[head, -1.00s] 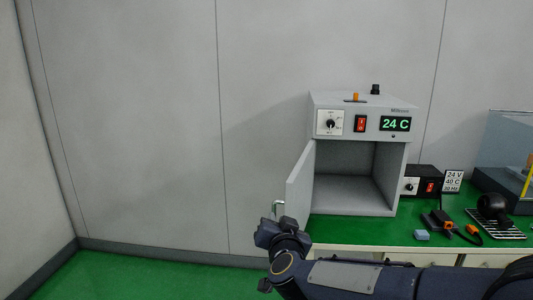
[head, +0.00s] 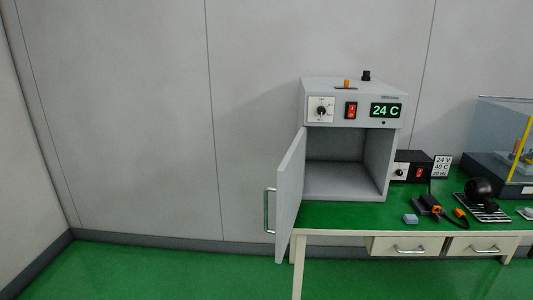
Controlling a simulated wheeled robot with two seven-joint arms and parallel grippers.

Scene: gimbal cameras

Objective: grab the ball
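A dark round ball-like object (head: 479,190) sits on the right part of the green table, on or beside a black-and-white striped plate; I cannot tell if it is the ball. Neither of my grippers is in the head view.
A grey oven (head: 352,140) reading 24 C stands on the green table (head: 350,213), its door (head: 289,195) open and its chamber empty. Floor at left is clear.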

